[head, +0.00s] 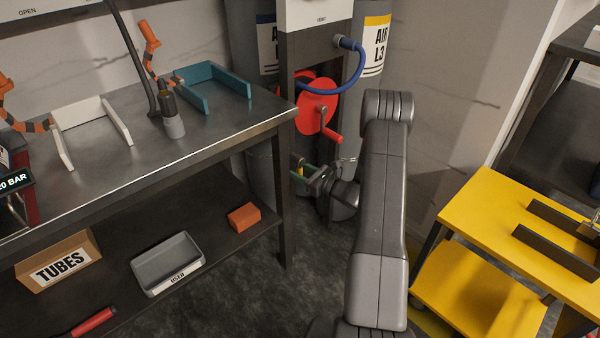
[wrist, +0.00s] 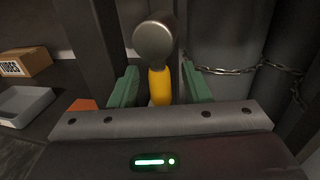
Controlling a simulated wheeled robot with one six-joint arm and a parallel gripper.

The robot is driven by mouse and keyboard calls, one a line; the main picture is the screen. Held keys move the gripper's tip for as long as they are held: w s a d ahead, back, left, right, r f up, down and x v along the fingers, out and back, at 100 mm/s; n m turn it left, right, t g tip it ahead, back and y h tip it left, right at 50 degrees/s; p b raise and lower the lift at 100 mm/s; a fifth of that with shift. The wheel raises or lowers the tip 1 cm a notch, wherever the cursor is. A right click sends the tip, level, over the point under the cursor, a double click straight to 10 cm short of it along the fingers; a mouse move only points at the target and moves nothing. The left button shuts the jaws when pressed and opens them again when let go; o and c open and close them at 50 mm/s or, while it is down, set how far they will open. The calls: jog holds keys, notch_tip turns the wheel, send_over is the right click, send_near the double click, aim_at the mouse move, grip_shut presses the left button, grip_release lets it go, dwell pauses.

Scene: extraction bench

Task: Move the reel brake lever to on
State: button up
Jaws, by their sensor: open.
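The reel brake lever, with a yellow grip (wrist: 160,86) and a round grey metal end (wrist: 154,40), stands between the two green fingers of my gripper (wrist: 160,88) in the wrist view. The fingers are open, with a gap on each side of the yellow grip. In the head view my gripper (head: 304,170) is low beside the dark post, below the red reel (head: 316,106). A small bit of yellow shows by its fingertips, but the lever is mostly hidden there. I cannot read an on or off mark.
The steel bench (head: 200,150) stands left of my gripper. Grey cylinders with a chain (wrist: 225,70) stand close behind it. A blue hose (head: 345,82) hangs above, and the reel's red crank handle (head: 328,134) juts out just above my gripper. A yellow cart (head: 500,215) stands right.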

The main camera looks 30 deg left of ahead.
jog(key=shift+a, duration=0.25)
jog(key=c, duration=0.9)
